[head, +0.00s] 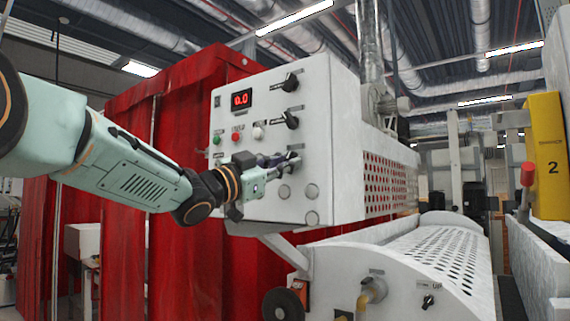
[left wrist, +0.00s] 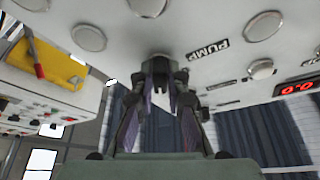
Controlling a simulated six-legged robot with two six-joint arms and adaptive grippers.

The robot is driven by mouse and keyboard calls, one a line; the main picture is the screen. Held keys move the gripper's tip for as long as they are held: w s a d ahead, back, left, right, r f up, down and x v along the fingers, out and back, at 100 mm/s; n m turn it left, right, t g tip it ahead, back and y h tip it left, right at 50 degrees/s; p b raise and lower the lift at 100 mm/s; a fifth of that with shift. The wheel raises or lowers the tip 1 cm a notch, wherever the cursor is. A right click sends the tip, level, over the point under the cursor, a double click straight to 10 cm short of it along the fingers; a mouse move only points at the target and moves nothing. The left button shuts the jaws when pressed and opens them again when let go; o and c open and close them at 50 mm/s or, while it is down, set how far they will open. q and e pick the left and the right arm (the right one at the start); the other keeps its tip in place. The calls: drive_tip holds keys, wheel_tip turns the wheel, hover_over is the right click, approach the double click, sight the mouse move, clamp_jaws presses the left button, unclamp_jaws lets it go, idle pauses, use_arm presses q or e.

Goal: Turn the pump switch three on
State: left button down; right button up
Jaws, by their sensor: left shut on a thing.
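A white control box (head: 318,206) carries a column of dark rotary knobs, an upper knob (head: 290,82), a middle knob (head: 289,120) and a lower knob (head: 295,158). My left gripper (head: 282,161) is at the lower knob, shut on it. In the left wrist view the fingers of my left gripper (left wrist: 161,82) close around the dark knob (left wrist: 159,64) beside a label reading PUMP. The fingers hide most of the knob, so its exact angle cannot be told. My right gripper is not in view.
A red 0.0 display (head: 238,98) and small coloured buttons sit on the box, with round blank caps (head: 312,190) below. A perforated roller cover (head: 440,258) lies below right. A yellow panel (head: 546,155) stands at right. Red curtains (head: 175,230) hang behind.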

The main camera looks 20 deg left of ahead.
use_arm(q)
drive_tip(key=c, duration=1.7)
unclamp_jaws()
drive_tip(key=shift+s+r, duration=0.1)
drive_tip(key=shift+r, duration=0.25)
drive_tip(key=o, duration=0.4)
drive_tip(key=shift+s+f, duration=0.1)
drive_tip(key=shift+s, duration=0.1)
drive_tip(key=shift+c, duration=0.2)
drive_tip(key=shift+w+f, duration=0.2)
drive_tip(key=shift+w, duration=0.1)
